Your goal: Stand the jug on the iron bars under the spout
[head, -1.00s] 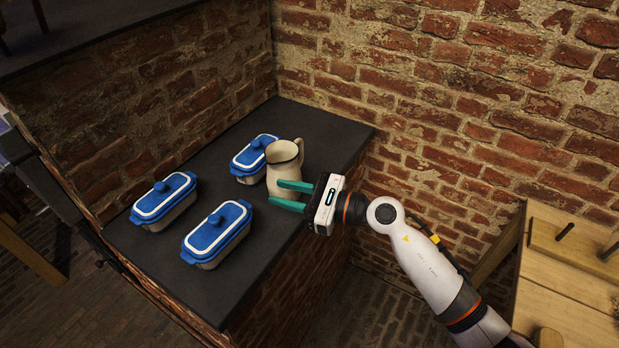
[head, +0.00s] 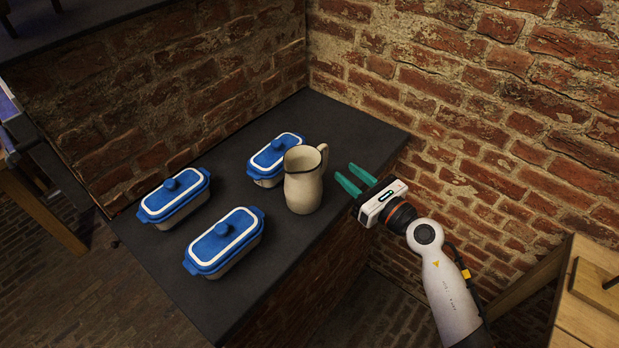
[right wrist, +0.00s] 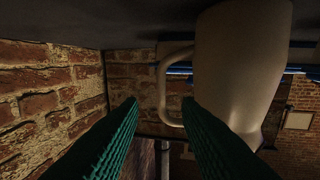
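The cream jug (head: 303,186) stands upright on the dark counter, with its handle on the far right side. My right gripper (head: 349,181) is to the right of the jug, open and empty, with a gap between its green fingertips and the jug. In the right wrist view the picture is upside down. The jug (right wrist: 240,65) fills the upper right there, and its handle shows beyond and between the spread fingertips (right wrist: 160,102). My left gripper is not in view. No iron bars or spout can be made out.
Several blue-lidded dishes stand on the counter (head: 265,300): one close behind the jug (head: 276,157), one at the left (head: 174,197), one in front (head: 224,243). Brick walls rise behind and left. A wooden table (head: 590,310) is at the lower right.

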